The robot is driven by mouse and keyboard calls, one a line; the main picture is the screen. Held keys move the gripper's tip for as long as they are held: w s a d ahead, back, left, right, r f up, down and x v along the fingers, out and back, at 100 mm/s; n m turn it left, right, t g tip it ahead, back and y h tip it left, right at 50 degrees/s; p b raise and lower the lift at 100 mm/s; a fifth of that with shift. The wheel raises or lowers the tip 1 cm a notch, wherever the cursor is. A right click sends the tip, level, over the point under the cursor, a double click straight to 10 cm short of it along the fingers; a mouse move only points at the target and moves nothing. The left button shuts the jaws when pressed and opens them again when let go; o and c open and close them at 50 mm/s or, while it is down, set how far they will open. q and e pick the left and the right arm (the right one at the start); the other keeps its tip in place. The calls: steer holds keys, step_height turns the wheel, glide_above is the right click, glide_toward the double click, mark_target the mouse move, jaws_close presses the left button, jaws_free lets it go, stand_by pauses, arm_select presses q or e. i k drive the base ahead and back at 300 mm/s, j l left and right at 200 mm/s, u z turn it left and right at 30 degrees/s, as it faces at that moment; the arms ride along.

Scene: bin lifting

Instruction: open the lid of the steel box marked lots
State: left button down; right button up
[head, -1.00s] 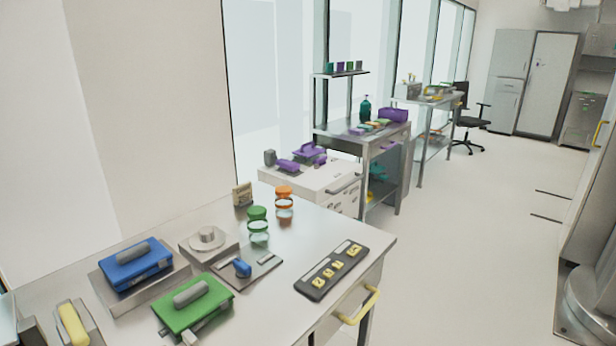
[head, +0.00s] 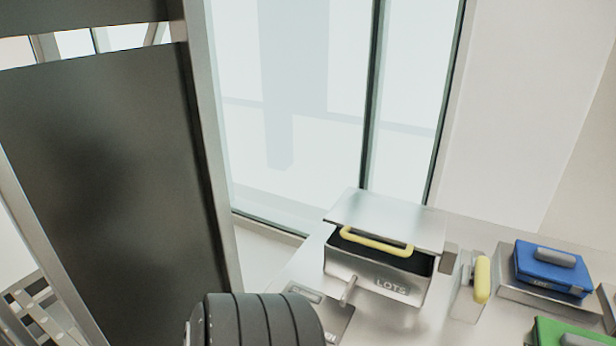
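The steel box marked LOTS (head: 352,275) stands on the steel table at the lower middle of the head view. Its flat steel lid (head: 395,212) sits above and behind the front wall, with the dark inside showing beneath its near edge. The lid looks at least partly raised; its exact angle is hard to tell. A yellow handle (head: 376,244) crosses in front of the dark opening, close to the lid's near edge.
A yellow-handled item (head: 482,279) stands just right of the box. Beyond it are a blue case (head: 551,270) and a green case (head: 570,333). A flat plate with a small metal lever (head: 348,290) lies at the box's front left. A dark ribbed round part fills the bottom centre-left.

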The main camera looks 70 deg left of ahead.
mark_target(411, 228)
steer(key=u, duration=1.8)
